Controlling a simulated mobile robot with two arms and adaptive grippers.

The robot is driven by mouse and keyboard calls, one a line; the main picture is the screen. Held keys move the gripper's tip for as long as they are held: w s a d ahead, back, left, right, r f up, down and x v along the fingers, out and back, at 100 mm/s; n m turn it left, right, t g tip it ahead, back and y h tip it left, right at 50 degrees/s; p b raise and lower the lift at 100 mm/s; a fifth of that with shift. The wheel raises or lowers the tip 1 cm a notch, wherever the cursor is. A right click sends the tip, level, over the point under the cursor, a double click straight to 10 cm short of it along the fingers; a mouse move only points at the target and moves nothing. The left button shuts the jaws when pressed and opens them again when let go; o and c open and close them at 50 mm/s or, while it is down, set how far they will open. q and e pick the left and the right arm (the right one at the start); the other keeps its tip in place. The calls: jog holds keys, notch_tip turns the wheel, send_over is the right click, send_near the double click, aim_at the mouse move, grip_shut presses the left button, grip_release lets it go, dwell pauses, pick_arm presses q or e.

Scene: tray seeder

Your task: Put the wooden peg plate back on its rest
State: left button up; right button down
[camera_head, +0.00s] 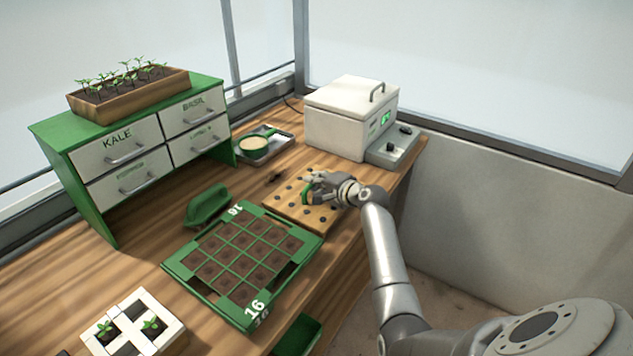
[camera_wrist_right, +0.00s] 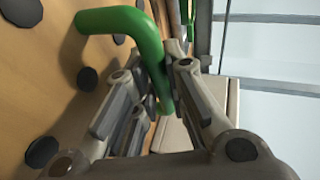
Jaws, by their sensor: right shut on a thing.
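The wooden peg plate (camera_head: 290,212) is a light board with dark round pegs and a green handle (camera_head: 306,195). In the head view it lies flat at table height, just behind the green-framed seed tray. My right gripper (camera_head: 312,187) is over the plate and shut on the green handle. In the right wrist view the handle (camera_wrist_right: 145,40) runs between the fingers of the right gripper (camera_wrist_right: 155,105), with the plate (camera_wrist_right: 55,70) beside it. The head view does not clearly show a separate rest. My left gripper is not in view.
The green seed tray (camera_head: 181,265) marked 16 lies in front of the plate. A green scoop-like piece (camera_head: 207,206) is left of it. A white lidded box (camera_head: 340,125) stands behind, beside a metal tray with a green cup (camera_head: 252,143).

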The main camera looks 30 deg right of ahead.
jog(key=shift+f, duration=0.25)
jog(key=c, duration=1.5)
grip_release()
jog(key=shift+f, duration=0.1)
jog(key=shift+o, duration=0.2)
jog(key=shift+r, duration=0.6)
jog(key=v, duration=1.2)
jog(key=shift+f, duration=0.2)
